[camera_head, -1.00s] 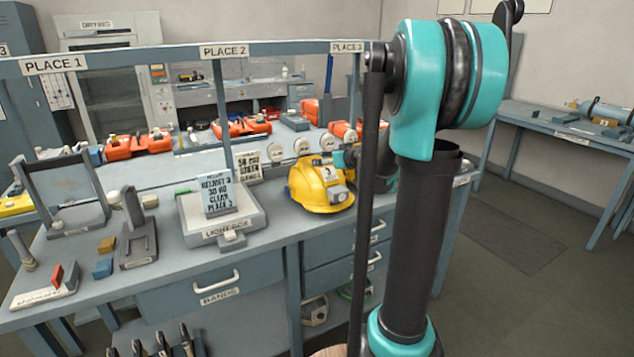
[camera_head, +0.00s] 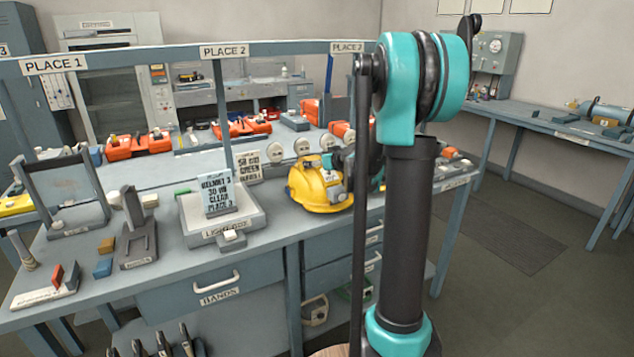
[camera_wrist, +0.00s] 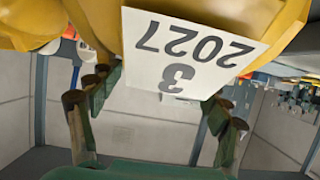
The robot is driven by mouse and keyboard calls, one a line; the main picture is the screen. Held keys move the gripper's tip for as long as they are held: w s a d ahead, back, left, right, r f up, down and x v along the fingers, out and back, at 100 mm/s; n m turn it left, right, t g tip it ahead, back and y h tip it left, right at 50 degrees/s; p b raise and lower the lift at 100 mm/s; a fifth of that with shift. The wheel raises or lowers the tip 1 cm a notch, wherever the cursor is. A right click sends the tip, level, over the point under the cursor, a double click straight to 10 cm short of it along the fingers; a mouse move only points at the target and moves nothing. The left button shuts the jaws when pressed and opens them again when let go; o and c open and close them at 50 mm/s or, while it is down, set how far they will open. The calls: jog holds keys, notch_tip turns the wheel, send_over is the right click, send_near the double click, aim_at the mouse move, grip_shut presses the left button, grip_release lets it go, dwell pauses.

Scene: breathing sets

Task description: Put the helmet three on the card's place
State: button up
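A yellow helmet (camera_head: 308,192) sits on the bench right of the light box. In the wrist view the helmet (camera_wrist: 205,12) fills the top, and its white plate (camera_wrist: 190,50) reads 3 and 2027, upside down. My gripper (camera_wrist: 160,95) has its two fingers apart, close to the plate, with no clear grip on anything. In the head view my gripper (camera_head: 338,170) is at the helmet's upper right side, partly hiding it. A card (camera_head: 216,194) stands on the light box (camera_head: 252,222); it seems to read helmet 3, 30 kV, clear, and a place whose number is unclear.
Signs mark Place 1 (camera_head: 55,64), Place 2 (camera_head: 224,51) and a third place (camera_head: 347,47) on the overhead rail. A second card (camera_head: 248,166) stands behind the light box. A post (camera_head: 224,110) rises behind it. Orange cases (camera_head: 240,128) are farther back.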

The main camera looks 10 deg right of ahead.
grip_shut()
dwell(0.3)
jog(key=shift+r, duration=0.15)
